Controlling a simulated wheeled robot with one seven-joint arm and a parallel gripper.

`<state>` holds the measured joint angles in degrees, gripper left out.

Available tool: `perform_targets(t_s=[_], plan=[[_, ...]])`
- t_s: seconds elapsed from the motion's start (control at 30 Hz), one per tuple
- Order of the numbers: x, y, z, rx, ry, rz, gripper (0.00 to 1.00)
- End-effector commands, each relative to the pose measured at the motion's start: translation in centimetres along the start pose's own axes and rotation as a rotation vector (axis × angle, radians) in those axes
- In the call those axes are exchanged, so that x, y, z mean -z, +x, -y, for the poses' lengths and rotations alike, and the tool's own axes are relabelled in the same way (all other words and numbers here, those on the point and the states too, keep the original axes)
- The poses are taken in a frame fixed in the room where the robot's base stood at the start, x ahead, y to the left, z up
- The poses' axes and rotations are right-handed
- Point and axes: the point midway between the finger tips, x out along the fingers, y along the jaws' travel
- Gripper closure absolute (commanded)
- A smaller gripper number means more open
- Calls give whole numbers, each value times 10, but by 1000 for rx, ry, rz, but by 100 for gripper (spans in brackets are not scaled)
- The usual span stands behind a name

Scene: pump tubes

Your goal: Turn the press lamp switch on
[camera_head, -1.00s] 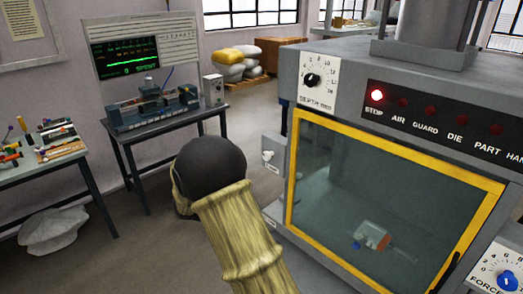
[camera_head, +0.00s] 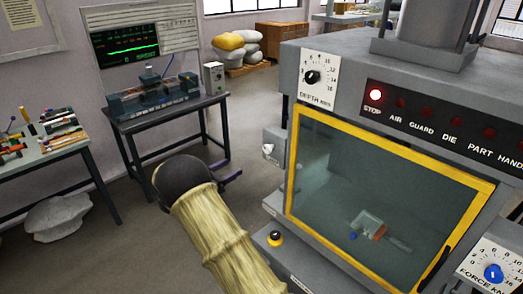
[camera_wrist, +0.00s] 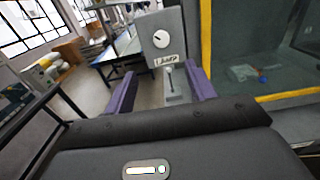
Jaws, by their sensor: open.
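The press (camera_head: 345,62) stands at the right, with a yellow-framed window. A small grey switch box (camera_head: 275,140) with a pale lever sticks out from its left side. In the wrist view a LAMP label (camera_wrist: 170,60) sits above a small upright lever (camera_wrist: 170,78) on a grey mount. My gripper (camera_head: 228,172) is open and empty, left of and below the switch box in the head view. In the wrist view its purple fingers (camera_wrist: 163,82) stand apart, with the lever in view between them. Whether they touch it I cannot tell.
A bench with an instrument (camera_head: 150,95) and a tool table (camera_head: 45,150) stand left. Floor is open between them and the press.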

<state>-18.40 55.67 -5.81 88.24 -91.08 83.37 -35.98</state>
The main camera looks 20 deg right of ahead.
Motion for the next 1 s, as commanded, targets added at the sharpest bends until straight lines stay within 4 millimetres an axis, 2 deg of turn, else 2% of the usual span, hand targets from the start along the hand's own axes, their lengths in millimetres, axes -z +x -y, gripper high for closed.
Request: perform_targets(t_s=[0.2,0.7,0.83,1.0], plan=[[-4,41,2,6,-1,-1,45],[-4,125,0,-1,0,-2,45],[-3,143,0,0,1,-2,45],[-1,154,0,-2,1,-2,45]])
